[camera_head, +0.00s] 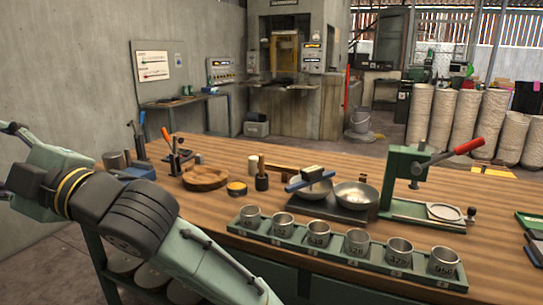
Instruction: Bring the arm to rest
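My arm crosses the lower left of the head view, in front of the bench, with green links and a black ribbed section. Its far end, which appears to be my gripper (28,172), is at the left edge and is cut off by the frame. The fingertips are not shown, so I cannot tell whether it is open or shut. No object shows in it. Two metal bowls (356,193) sit side by side on a dark stand on the bench. A blue bar lies across the left bowl (312,190).
On the wooden bench (490,215), a green rack (250,233) holds several numbered metal cups. A green press with a red handle (412,170) stands at right. A round wooden board (205,178) and tools lie at left, close to my arm. Sacks stand behind.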

